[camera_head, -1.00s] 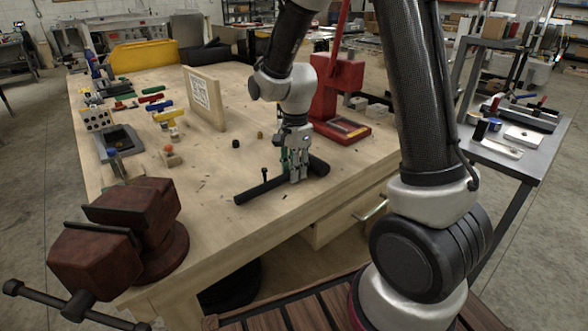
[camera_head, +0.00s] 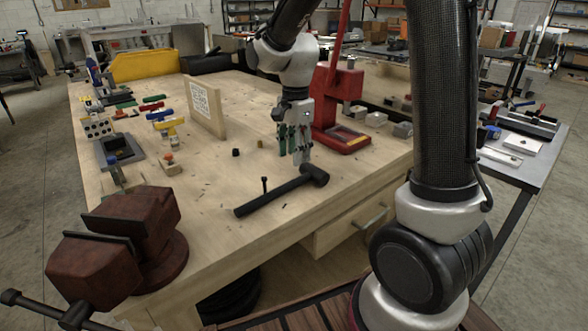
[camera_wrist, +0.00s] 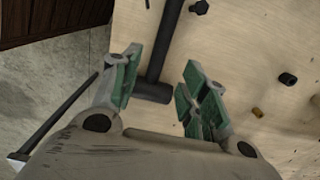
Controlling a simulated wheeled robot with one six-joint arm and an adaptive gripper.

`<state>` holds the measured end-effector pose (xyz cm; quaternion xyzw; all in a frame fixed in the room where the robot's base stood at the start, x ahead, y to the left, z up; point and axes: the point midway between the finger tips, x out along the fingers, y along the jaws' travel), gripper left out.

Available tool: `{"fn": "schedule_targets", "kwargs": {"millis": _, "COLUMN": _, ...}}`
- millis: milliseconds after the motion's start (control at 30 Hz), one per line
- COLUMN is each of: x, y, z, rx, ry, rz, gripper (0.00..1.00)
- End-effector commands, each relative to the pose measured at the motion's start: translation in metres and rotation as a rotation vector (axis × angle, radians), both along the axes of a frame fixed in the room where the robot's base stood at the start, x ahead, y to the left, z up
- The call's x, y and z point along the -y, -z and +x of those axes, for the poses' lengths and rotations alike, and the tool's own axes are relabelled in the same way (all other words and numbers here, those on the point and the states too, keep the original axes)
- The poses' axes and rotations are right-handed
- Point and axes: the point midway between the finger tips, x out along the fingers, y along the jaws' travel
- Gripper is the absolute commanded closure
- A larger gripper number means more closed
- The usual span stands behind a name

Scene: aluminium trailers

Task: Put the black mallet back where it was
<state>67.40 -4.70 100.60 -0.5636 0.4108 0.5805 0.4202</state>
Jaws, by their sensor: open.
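The black mallet (camera_head: 275,193) lies on the wooden workbench near its front edge, its head (camera_head: 316,174) to the right and its handle reaching left. My gripper (camera_head: 296,160) is open and empty, just above and behind the mallet's head in the head view. In the wrist view the mallet (camera_wrist: 164,45) shows beyond my open gripper (camera_wrist: 156,92), its head lying between the two green-padded fingers in the picture. The fingers look apart from it.
A rusty vise (camera_head: 120,240) stands at the bench's near left corner. A red press (camera_head: 338,105) stands right behind my gripper. An upright board with a code (camera_head: 203,105) and small black bolts and nuts (camera_head: 236,152) are on the bench (camera_head: 200,220).

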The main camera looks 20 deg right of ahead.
Motion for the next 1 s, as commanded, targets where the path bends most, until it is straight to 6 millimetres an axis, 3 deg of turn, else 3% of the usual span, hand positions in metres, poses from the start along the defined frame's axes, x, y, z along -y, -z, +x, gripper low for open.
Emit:
{"fn": "schedule_targets", "kwargs": {"millis": 133, "x": 0.001, "y": -0.024, "z": 0.001, "rx": 0.002, "ry": 0.000, "rz": 0.001, "gripper": 0.56}}
{"fn": "schedule_targets", "kwargs": {"millis": 367, "x": 0.002, "y": -0.037, "z": -0.001, "rx": 0.001, "ry": -0.004, "rz": 0.000, "gripper": 0.56}}
{"fn": "schedule_targets", "kwargs": {"millis": 467, "x": 0.009, "y": -0.048, "z": -0.010, "rx": 0.025, "ry": -0.059, "rz": 0.004, "gripper": 0.56}}
{"fn": "schedule_targets", "kwargs": {"millis": 567, "x": 0.027, "y": -0.071, "z": -0.035, "rx": 0.080, "ry": -0.208, "rz": 0.005, "gripper": 0.56}}
{"fn": "schedule_targets", "kwargs": {"millis": 733, "x": 0.065, "y": -0.109, "z": -0.106, "rx": 0.213, "ry": -0.596, "rz": -0.042, "gripper": 0.56}}
{"fn": "schedule_targets", "kwargs": {"millis": 900, "x": 0.090, "y": -0.119, "z": -0.171, "rx": 0.308, "ry": -0.958, "rz": -0.142, "gripper": 0.56}}
{"fn": "schedule_targets", "kwargs": {"millis": 1000, "x": 0.097, "y": -0.118, "z": -0.196, "rx": 0.336, "ry": -1.106, "rz": -0.197, "gripper": 0.56}}
